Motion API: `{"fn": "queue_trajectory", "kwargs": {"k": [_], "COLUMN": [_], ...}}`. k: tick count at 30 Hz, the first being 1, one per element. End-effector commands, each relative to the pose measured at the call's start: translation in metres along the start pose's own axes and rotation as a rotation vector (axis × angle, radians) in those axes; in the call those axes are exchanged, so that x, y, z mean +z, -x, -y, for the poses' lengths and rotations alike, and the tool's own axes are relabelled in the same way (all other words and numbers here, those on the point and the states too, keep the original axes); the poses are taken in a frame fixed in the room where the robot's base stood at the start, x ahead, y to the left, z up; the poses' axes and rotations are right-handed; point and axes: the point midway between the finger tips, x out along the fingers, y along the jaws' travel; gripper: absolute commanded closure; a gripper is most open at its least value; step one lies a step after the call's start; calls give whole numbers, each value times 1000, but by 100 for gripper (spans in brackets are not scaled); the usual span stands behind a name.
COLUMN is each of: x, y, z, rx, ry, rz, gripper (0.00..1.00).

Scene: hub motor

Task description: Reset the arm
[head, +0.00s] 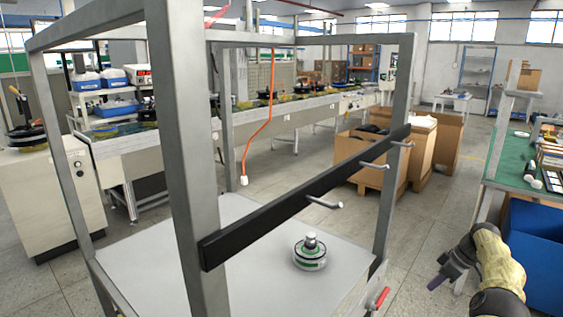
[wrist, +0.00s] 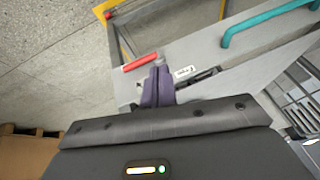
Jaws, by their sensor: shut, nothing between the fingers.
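My arm shows at the lower right of the head view, bent, with my gripper (head: 439,280) at its left end, pointing down and left. It is to the right of the grey cart and apart from the hub motor. In the wrist view my gripper (wrist: 158,75) shows as purple-grey fingers close together, with nothing between them. A round hub motor (head: 310,252) with green and silver bands sits on the cart's flat top (head: 235,220), below the black bar.
The cart frame has grey posts and a black bar with pegs (head: 305,197). A red handle (head: 379,299) is at its near right corner. A green-topped bench (head: 505,165) and a blue bin (head: 537,255) stand right of my arm. Cardboard boxes (head: 367,160) stand behind.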

Motion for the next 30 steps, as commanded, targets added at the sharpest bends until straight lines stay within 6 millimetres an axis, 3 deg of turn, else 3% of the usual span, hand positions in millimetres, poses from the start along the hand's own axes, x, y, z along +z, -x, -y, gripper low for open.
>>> {"fn": "queue_trajectory", "kwargs": {"k": [11, 15, 21, 30], "x": [-72, -100, -124, -132], "y": [-16, -24, -33, -44], "z": [45, 79, 132, 223], "rx": [30, 68, 139, 259], "ry": [-51, -100, -183, -309], "rz": [104, 158, 214, 248], "gripper": [100, 100, 100, 100]}}
